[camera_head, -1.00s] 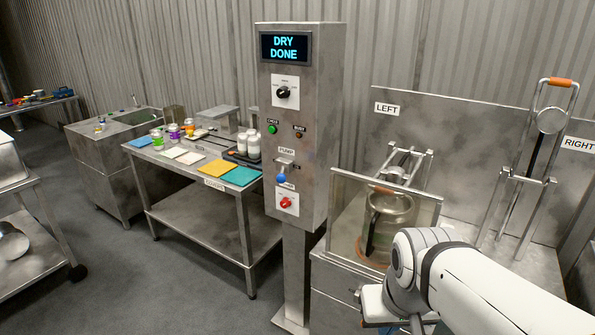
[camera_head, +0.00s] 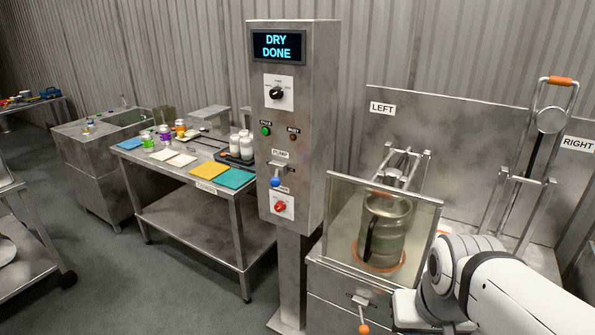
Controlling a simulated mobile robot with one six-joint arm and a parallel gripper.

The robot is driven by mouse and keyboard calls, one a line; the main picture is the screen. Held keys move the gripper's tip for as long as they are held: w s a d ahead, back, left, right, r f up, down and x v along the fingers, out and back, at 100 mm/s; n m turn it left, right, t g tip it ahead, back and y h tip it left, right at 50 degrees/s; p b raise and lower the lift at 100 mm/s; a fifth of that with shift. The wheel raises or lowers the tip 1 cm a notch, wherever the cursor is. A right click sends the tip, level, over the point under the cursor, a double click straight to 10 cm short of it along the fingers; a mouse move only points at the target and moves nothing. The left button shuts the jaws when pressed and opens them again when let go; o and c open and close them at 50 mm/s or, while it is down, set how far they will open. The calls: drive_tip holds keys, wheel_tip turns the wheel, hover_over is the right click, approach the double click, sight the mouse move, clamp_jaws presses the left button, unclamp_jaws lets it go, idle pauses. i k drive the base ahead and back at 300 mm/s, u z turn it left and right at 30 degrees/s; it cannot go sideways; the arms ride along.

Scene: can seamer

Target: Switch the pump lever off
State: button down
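The pump lever (camera_head: 275,182) is a small handle with a blue ball end, under a PUMP label on the front of the grey control column (camera_head: 315,130). The ball hangs low, just above the red knob; the small labels beside the lever are too small to read. My arm shows at the lower right, well right of the column and apart from the lever. My gripper itself is not in view. The display (camera_head: 279,46) on top of the column reads DRY DONE.
A clear-shielded station (camera_head: 383,210) with a metal vessel stands right of the column, under a LEFT sign. An orange-tipped lever (camera_head: 363,328) juts out below it. A steel table (camera_head: 190,208) stands at left. Floor in front of the column is open.

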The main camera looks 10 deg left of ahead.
sight(275, 181)
drive_tip(key=i, duration=0.95)
drive_tip(key=z, duration=0.05)
